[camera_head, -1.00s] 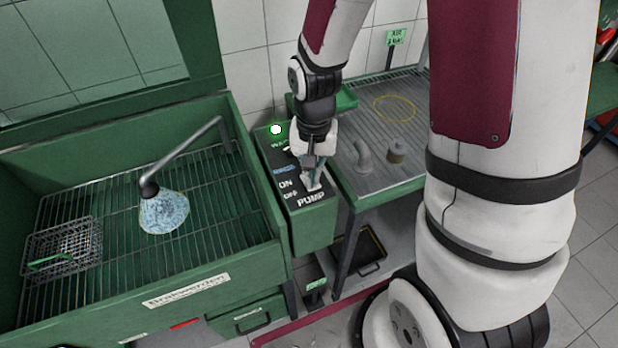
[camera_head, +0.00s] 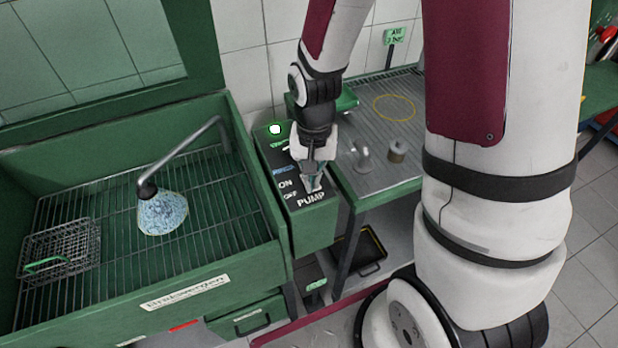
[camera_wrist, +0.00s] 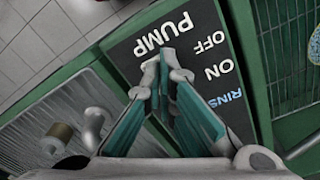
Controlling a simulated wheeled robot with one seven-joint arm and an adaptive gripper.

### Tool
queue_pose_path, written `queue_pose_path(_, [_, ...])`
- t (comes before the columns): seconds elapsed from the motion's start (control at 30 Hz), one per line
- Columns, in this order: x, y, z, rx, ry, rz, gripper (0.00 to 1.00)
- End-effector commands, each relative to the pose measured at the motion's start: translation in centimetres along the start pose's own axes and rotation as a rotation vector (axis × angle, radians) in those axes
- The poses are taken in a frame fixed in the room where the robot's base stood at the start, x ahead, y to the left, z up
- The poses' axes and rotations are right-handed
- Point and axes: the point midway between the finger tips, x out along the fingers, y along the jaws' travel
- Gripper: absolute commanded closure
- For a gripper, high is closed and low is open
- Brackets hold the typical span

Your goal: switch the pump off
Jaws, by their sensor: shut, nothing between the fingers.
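The pump control panel (camera_head: 325,212) is a black-topped green box marked RINSE, ON, OFF and PUMP; its labels also show in the wrist view (camera_wrist: 222,108). My gripper (camera_head: 313,184) is low over the panel, beside ON and OFF and near PUMP. In the wrist view my gripper (camera_wrist: 165,54) has its fingertips together by PUMP and OFF. The pump switch is mostly hidden by the fingers, so I cannot tell its position or whether they touch it.
The green wash basin (camera_head: 262,240) with a grille and wire basket (camera_head: 60,250) lies left of the panel. A ribbed drain table (camera_head: 405,100) holds a bent pipe (camera_head: 363,155) and a small cylinder (camera_head: 397,151) on the right, close to my gripper.

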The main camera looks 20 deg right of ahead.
Motion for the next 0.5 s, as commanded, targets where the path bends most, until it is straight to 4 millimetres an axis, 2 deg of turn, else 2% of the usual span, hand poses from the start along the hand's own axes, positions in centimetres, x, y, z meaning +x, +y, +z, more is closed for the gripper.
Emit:
queue_pose_path(0.2, [0.0,0.0,0.0,0.000,0.000,0.000,1.00])
queue_pose_path(0.5, [-2.2,0.1,0.1,0.001,0.001,-0.001,1.00])
